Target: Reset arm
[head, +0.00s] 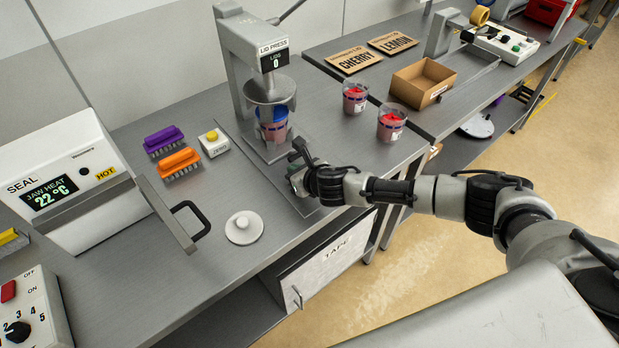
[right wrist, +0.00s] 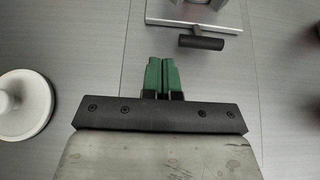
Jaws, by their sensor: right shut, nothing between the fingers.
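My right gripper (head: 297,178) is over the metal bench, just in front of the lid press (head: 240,60). In the right wrist view its green fingers (right wrist: 162,76) are together with nothing between them. The press stands with its round plate down at a cup (head: 273,128) with blue and red showing. A black-handled lever (right wrist: 201,42) shows ahead of the fingers in the right wrist view. My left gripper is in neither view.
A white knobbed lid (head: 244,228) lies on the bench left of the gripper. Two cups (head: 355,97) (head: 391,122) stand right of the press. The heat sealer (head: 75,185), two brushes (head: 165,141) (head: 179,162) and a zero button box (head: 213,143) are left. A cardboard box (head: 423,84) is behind.

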